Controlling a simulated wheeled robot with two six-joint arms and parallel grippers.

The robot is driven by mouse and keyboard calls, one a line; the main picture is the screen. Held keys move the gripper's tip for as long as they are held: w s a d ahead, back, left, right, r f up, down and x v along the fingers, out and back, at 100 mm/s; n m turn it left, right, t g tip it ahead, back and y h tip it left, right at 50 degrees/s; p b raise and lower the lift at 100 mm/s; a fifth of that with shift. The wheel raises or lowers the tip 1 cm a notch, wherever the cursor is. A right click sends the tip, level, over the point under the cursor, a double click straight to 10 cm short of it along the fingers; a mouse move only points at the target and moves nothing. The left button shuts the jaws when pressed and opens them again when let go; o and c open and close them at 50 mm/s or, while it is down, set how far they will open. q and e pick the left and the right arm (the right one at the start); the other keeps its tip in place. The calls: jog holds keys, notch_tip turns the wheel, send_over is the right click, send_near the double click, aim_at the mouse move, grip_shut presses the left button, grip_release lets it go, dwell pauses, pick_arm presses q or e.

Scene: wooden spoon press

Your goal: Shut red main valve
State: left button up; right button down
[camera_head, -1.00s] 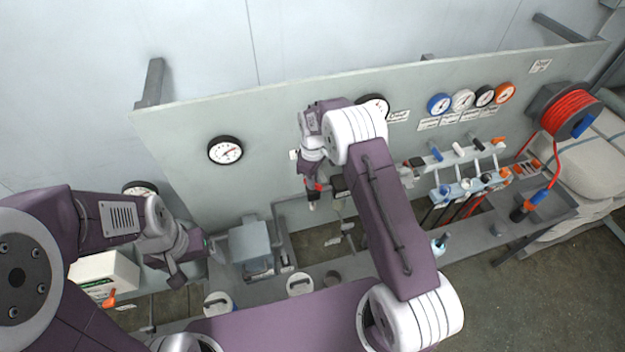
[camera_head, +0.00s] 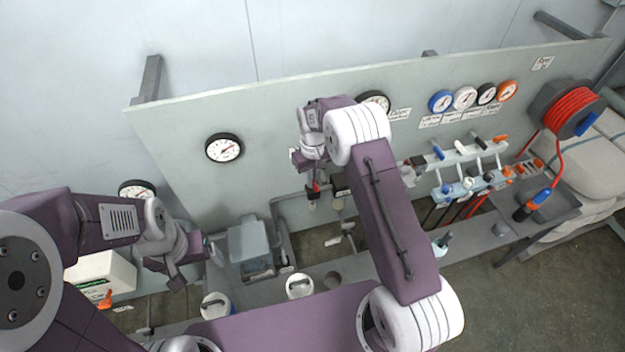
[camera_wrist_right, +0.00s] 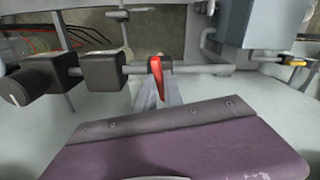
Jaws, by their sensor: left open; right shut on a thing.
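The red valve lever (camera_wrist_right: 158,76) is in the middle of the right wrist view. It lies across the grey pipe (camera_wrist_right: 207,69), pointing toward my gripper. My right gripper (camera_wrist_right: 155,92) is shut on the lever, with its narrow grey fingers at the lever. In the head view a little red of the lever (camera_head: 316,187) shows below my right wrist; the arm hides much of the area around it. My left gripper (camera_head: 207,254) is open and apparently empty, at the left, beside a grey box (camera_head: 248,240).
Black fittings (camera_wrist_right: 100,70) sit on the pipe left of the lever. Several coloured gauges (camera_head: 465,98) and small levers stand at the right of the panel (camera_head: 280,130). White-topped canisters (camera_head: 299,285) stand near the front. A red hose reel (camera_head: 570,112) is at far right.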

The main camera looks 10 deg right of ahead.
jog(key=shift+m, duration=1.1)
jog(key=c, duration=1.5)
grip_release()
jog(key=shift+o, duration=0.2)
jog(key=shift+r+b, duration=0.1)
jog(key=shift+b, duration=0.2)
notch_tip(320, 180, up, 8)
jog(key=shift+f+b, duration=0.1)
jog(key=shift+b, duration=1.15)
jog(key=shift+r, duration=0.55)
